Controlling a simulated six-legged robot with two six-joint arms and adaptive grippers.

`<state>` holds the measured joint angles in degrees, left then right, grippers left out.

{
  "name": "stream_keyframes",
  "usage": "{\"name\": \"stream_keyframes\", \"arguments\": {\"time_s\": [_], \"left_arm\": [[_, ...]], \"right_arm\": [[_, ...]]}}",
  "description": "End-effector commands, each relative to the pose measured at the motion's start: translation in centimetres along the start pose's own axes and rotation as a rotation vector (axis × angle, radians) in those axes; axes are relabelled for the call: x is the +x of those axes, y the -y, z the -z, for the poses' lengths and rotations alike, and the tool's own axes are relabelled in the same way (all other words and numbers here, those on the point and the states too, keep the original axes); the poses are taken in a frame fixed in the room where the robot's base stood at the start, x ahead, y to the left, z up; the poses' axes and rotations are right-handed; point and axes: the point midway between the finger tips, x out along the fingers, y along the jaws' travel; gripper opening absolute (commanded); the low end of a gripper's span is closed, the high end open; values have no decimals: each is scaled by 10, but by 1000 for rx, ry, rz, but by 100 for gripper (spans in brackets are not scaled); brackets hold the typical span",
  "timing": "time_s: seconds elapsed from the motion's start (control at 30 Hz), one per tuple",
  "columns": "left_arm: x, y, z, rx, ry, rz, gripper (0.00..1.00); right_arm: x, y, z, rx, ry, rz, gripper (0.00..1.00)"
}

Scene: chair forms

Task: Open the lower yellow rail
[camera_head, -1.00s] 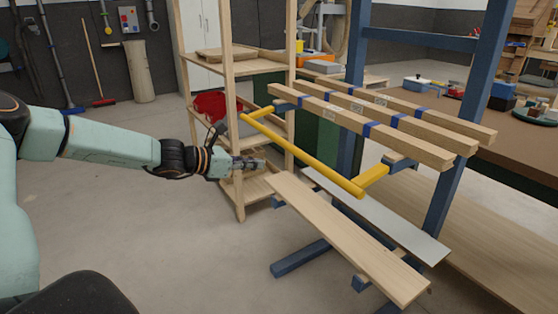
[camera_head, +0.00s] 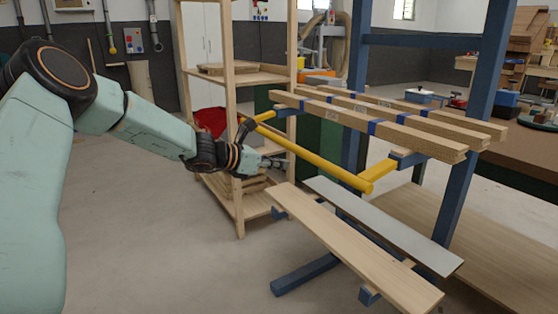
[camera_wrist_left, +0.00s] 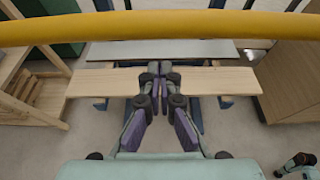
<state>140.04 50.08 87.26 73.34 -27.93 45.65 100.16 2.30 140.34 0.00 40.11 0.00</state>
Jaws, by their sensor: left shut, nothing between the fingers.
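The yellow rail (camera_head: 318,160) is a round bar at the front of the blue rack, below the wooden beams. Yellow side arms join it to the rack. It also crosses the whole top of the left wrist view (camera_wrist_left: 160,26). My left gripper (camera_head: 284,162) is shut and empty, just below and left of the rail's middle in the head view. In the left wrist view its closed fingertips (camera_wrist_left: 160,68) appear below the rail, apart from it in the picture, over a wooden board. My right gripper is not in view.
Wooden beams (camera_head: 400,124) with blue bands lie on the rack above the rail. A wooden board (camera_head: 350,245) and a grey board (camera_head: 390,228) lie on lower blue supports. A wooden shelf unit (camera_head: 235,150) stands behind my left gripper. Open floor is at the left.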

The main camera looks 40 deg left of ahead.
Motion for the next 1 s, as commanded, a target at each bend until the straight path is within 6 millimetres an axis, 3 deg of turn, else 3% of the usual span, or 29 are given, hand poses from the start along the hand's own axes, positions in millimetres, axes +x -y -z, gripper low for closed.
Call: {"name": "stream_keyframes", "arguments": {"time_s": [0.03,0.2,0.67,1.0], "left_arm": [[-5,-1,-13,3,6,-2,0],[-10,0,-26,1,4,-1,0],[-11,0,-28,0,0,-1,0],[-15,0,-38,2,-53,-1,0]], "right_arm": [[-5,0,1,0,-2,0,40],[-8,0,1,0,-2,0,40],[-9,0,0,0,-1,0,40],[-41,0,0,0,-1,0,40]]}}
